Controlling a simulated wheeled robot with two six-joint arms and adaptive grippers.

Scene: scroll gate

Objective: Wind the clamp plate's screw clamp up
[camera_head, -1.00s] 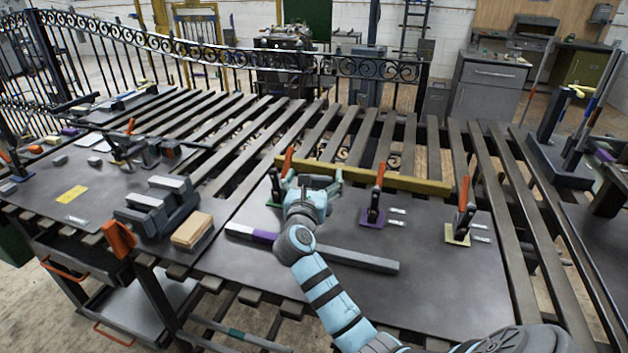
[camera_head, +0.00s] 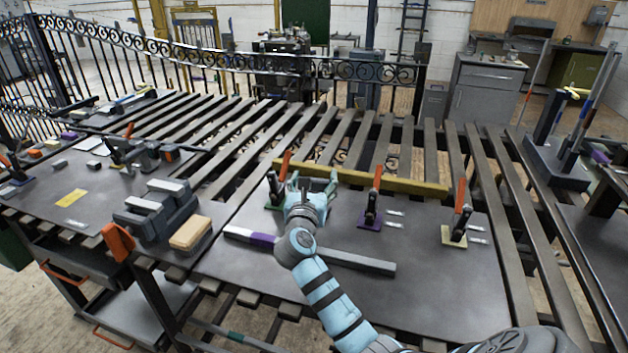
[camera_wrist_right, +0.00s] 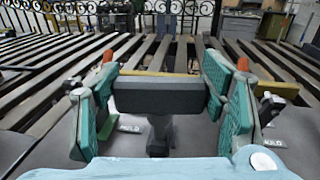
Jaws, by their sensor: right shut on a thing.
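The clamp plate is the dark metal sheet (camera_head: 440,295) on the slatted table, with a yellow bar along its back. My right gripper (camera_head: 312,184) is over its back left part. The bar sits crosswise on a short dark post (camera_wrist_right: 160,135) and looks like the screw clamp's handle. In the head view my gripper hides most of this clamp. My left gripper is not in view.
Orange-handled toggle clamps stand on green (camera_head: 276,200), purple (camera_head: 369,219) and yellow (camera_head: 453,236) pads along the back. Dark blocks (camera_head: 160,212) stand at left. The plate's front right is clear.

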